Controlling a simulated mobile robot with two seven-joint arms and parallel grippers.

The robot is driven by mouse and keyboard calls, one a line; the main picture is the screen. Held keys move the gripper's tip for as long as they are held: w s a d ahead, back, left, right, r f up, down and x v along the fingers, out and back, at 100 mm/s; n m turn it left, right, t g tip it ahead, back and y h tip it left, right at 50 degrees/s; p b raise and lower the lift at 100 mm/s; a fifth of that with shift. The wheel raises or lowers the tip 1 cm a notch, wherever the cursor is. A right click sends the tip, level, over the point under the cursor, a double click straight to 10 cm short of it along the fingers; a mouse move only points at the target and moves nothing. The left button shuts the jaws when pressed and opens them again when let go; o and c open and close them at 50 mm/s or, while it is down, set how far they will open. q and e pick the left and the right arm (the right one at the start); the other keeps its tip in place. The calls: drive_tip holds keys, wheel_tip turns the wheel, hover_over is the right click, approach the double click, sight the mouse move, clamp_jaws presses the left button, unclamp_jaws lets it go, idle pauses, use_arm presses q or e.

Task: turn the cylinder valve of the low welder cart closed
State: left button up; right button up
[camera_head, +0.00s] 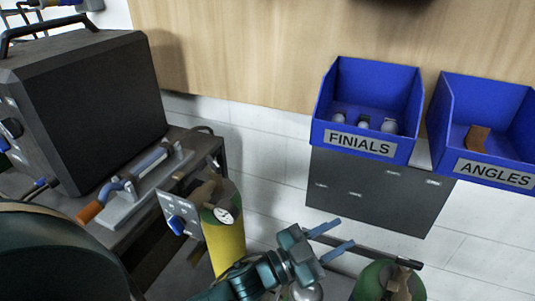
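A cart (208,148) with a dark welder box (85,100) stands at the left. Beside it is a yellow cylinder (226,246) with a green shoulder, a brownish valve body (206,192) and a round gauge (223,215). A grey plate with a blue knob (177,225) is just left of it. A second green cylinder top (376,280) with a brownish fitting shows at the bottom right. I cannot tell which cylinder belongs to the low cart. My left gripper (346,234) is open and empty, its two blue fingers apart, between the cylinders in the picture. My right gripper is not in view.
A torch with an orange tip (90,211) lies on the cart. Blue bins labelled FINIALS (358,142) and ANGLES (494,171) hang at the wall, above a dark panel (375,195). A black-ended rod (402,262) runs close to the gripper's fingers.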

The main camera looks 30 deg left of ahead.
use_arm(q)
drive_tip(key=d+r+m+g+h, duration=0.3)
drive_tip(key=r+m+g+h, duration=0.35)
drive_tip(key=m, duration=0.35)
drive_tip(key=m+g+y, duration=0.1)
drive_tip(key=g+y, duration=0.9)
drive_tip(key=y, duration=0.9)
approach(213, 161)
wheel_tip(213, 161, down, 9)
drive_tip(key=shift+s+a+f, duration=0.1)
drive_tip(key=shift+a, duration=0.1)
drive_tip(key=shift+c, duration=0.3)
clamp_jaws()
